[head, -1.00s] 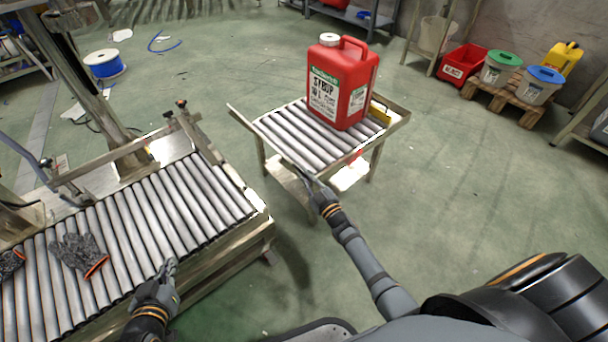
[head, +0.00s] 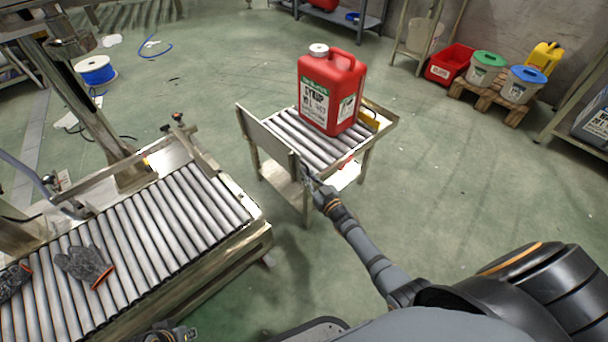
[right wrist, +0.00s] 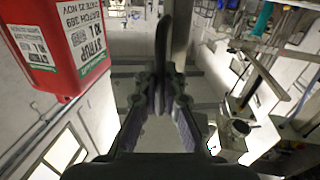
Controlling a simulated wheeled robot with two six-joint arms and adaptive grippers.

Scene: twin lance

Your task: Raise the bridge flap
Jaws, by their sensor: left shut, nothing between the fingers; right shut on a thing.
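The bridge flap (head: 268,141) is a flat grey metal plate along the near left edge of the small roller cart (head: 366,165). Its broad outer face shows in the head view and looks steeply tilted or upright. My right gripper (head: 308,184) is shut on the flap's near end. In the right wrist view a thin dark plate edge (right wrist: 162,60) stands between the fingers. My left gripper (head: 176,333) is at the bottom edge of the head view, partly cut off, shut and empty, beside the larger roller conveyor (head: 228,240).
A red syrup canister (head: 332,90) stands on the cart's rollers; it also shows in the right wrist view (right wrist: 58,45). Grey gloves (head: 84,265) lie on the larger conveyor. A floor gap separates conveyor and cart. Buckets and bins stand back right.

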